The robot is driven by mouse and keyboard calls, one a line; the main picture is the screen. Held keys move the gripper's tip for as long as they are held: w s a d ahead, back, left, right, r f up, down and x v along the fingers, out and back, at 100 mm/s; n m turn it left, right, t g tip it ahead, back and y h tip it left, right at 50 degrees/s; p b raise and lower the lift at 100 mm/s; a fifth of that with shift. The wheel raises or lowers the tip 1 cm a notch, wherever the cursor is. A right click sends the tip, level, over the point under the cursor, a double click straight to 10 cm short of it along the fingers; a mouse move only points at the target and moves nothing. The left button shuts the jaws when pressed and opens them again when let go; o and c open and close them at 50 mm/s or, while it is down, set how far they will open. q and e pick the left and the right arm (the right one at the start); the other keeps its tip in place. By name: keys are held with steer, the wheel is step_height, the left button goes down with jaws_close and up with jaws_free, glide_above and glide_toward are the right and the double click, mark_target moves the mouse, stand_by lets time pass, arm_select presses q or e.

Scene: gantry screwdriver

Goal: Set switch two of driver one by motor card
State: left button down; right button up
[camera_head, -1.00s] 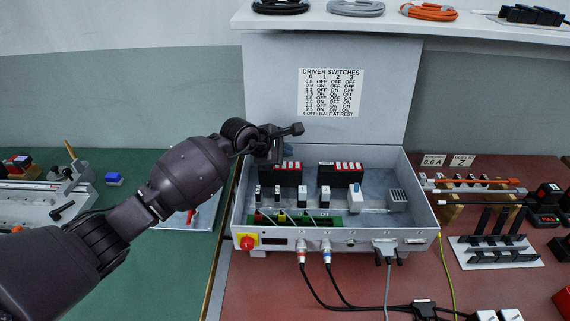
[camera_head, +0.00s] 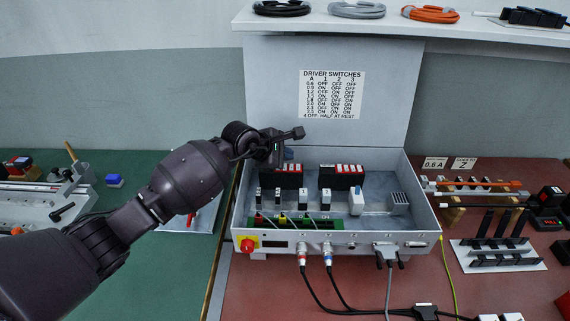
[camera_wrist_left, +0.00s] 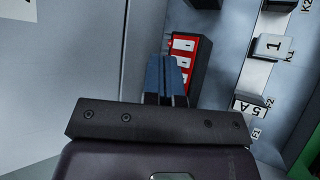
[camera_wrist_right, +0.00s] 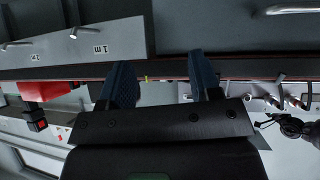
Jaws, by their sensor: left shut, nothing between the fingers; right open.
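Driver one appears to be the left black block (camera_head: 287,178) with a red and white top, at the back of the open grey box; a similar block (camera_head: 341,176) stands to its right. My left gripper (camera_head: 288,153) is shut and empty at the left block. In the left wrist view its blue fingertips (camera_wrist_left: 166,78) are beside the red switch face (camera_wrist_left: 184,58) with white switches; contact cannot be told. The switch positions are too small to read. The motor card (camera_head: 434,163) reads 0.6 A. My right gripper (camera_wrist_right: 162,83) is open and empty, away from the box.
A driver switches table (camera_head: 332,94) is on the upright panel behind the box (camera_head: 340,237). Relays and terminals stand inside the box. Cables run from its front. A shelf (camera_head: 420,25) with coiled cables is above. Racks with parts (camera_head: 495,255) stand at the right.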

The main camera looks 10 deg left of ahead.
steer(key=shift+w+a+r, duration=0.1)
steer(key=shift+w, duration=0.05)
steer(key=shift+w+r, duration=0.3)
steer(key=shift+w, duration=0.1)
steer(key=shift+s+f, duration=0.1)
steer(key=shift+s, duration=0.05)
arm_select(q)
steer(key=shift+f, duration=0.5)
arm_select(e)
steer(key=shift+s+f, duration=0.4)
steer(key=shift+f, duration=0.1)
steer(key=shift+w, duration=0.1)
steer(key=shift+w+r, duration=0.3)
steer(key=shift+w, duration=0.05)
arm_select(q)
steer(key=shift+f+b, duration=0.15)
steer(key=shift+b, duration=0.15)
arm_select(e)
steer(key=shift+s+f, duration=0.1)
steer(key=shift+f, duration=0.05)
